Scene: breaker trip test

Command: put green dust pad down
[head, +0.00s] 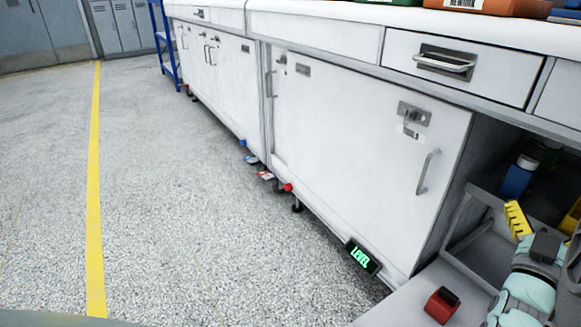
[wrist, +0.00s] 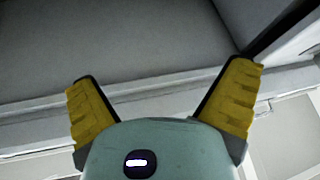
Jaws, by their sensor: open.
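My gripper (head: 545,212) is at the lower right of the head view, in front of the open shelf bay. Its yellow fingers are spread apart. In the wrist view my gripper (wrist: 163,75) is open, with nothing between its fingers and a plain grey surface beyond. I cannot make out the green dust pad for certain in either view. A green thing (head: 395,2) is cut off by the top edge of the head view, on the counter, and I cannot tell what it is.
A white cabinet (head: 350,135) with a closed door stands left of the open bay. A blue bottle (head: 518,178) stands in the bay. A red block (head: 442,305) sits on a low pale surface. A dark LEVEL sign (head: 362,257) is at the cabinet's foot.

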